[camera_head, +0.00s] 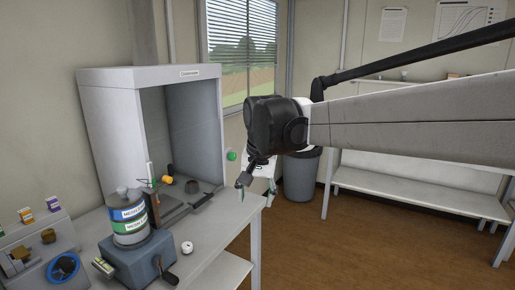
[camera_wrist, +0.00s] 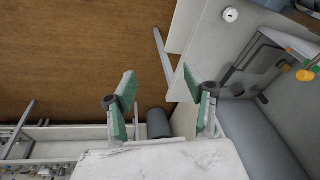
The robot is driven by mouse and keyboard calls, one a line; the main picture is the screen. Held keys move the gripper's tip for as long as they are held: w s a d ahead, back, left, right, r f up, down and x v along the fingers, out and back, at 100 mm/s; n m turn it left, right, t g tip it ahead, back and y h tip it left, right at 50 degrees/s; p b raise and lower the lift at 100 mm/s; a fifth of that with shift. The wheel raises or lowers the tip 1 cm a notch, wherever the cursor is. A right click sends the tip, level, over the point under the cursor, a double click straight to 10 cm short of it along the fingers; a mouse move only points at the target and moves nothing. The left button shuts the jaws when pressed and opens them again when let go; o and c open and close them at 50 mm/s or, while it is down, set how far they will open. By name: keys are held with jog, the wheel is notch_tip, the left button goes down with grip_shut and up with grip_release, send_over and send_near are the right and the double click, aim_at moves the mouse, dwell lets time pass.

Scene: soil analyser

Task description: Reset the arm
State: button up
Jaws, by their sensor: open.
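My gripper (camera_head: 243,190) is in the middle of the head view, at the end of my raised arm, beyond the right end of the bench. In the wrist view my gripper (camera_wrist: 158,82) shows two green-padded fingers spread apart with nothing between them. Beneath and beyond them are the brown floor and the bench edge. In the head view one finger hides part of the other.
A grey open-fronted cabinet (camera_head: 120,100) stands on the bench (camera_head: 218,232). A sieve stack (camera_head: 128,214) on a blue-grey base and a small white round dial (camera_head: 187,247) are in front. A grey bin (camera_head: 301,178) and low shelf (camera_head: 420,190) stand beyond. Floor at right is clear.

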jog(key=s+d+t, duration=0.2)
jog(key=s+d, duration=1)
jog(key=s+d+f+n+t, duration=0.1)
jog(key=s+d+f, duration=0.2)
jog(key=s, duration=0.3)
jog(key=s+d+f+t+h, duration=0.1)
jog(key=s+d+f, duration=0.3)
jog(key=s, duration=0.3)
jog(key=shift+s+d+f+n, duration=0.15)
jog(key=shift+d+n, duration=0.25)
jog(key=shift+d, duration=0.35)
